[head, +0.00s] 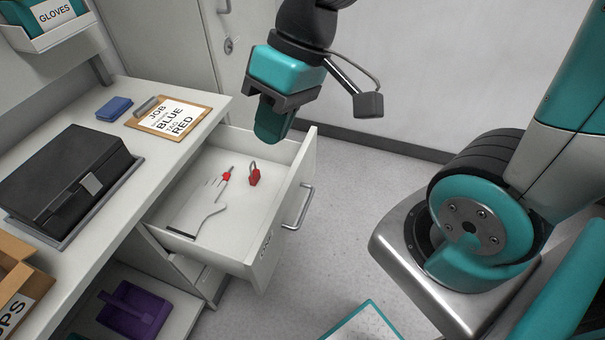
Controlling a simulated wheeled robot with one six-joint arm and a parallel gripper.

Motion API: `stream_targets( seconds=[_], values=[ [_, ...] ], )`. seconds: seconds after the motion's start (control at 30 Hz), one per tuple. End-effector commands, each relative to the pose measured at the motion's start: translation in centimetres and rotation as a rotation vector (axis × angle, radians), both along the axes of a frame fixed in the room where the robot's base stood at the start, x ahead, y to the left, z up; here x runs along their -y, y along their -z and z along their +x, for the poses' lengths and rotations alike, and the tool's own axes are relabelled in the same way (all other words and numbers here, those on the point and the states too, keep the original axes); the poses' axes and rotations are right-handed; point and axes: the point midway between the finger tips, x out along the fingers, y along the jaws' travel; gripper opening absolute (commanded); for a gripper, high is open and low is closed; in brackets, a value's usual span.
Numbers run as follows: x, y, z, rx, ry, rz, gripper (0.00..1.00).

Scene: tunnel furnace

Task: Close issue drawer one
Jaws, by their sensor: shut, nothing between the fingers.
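The issue drawer (280,243) is pulled well out from under the white workbench. Its front panel faces right and carries a metal bar handle (299,208). A label on the front is too steeply angled to read. Inside lie a red padlock (254,175), a small red-tagged item (226,176) and a thin bent outline or wire (206,216). My gripper (270,128) is shut and empty, pointing down over the drawer's far end near the far side wall. Whether it touches the drawer is unclear.
A purple bin (134,310) sits on a shelf below. Grey floor (345,215) right of the drawer is free. A grey cabinet (165,45) stands behind.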

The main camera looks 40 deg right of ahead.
Motion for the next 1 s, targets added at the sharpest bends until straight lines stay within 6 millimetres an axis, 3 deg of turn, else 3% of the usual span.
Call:
stream_targets(
  seconds=[0.03, 0.1, 0.2, 0.3, 0.4, 0.5, 0.6, 0.8, 1.0],
  values=[
    [1.5, 2.7, 2.3, -0.035, 0.087, 0.027, 0.00],
    [4.0, 5.8, 5.6, -0.062, 0.209, 0.080, 0.00],
    [8.5, 10.7, 9.3, -0.089, 0.400, 0.164, 0.00],
    [14.0, 16.2, 11.7, -0.103, 0.606, 0.252, 0.00],
    [19.3, 21.8, 12.4, -0.104, 0.808, 0.336, 0.00],
    [23.7, 26.6, 11.9, -0.095, 0.989, 0.407, 0.00],
    [26.8, 30.3, 10.9, -0.084, 1.130, 0.459, 0.00],
    [29.3, 33.8, 9.6, -0.069, 1.266, 0.505, 0.00],
    [28.5, 35.4, 10.7, -0.070, 1.272, 0.507, 0.00]
  ],
)
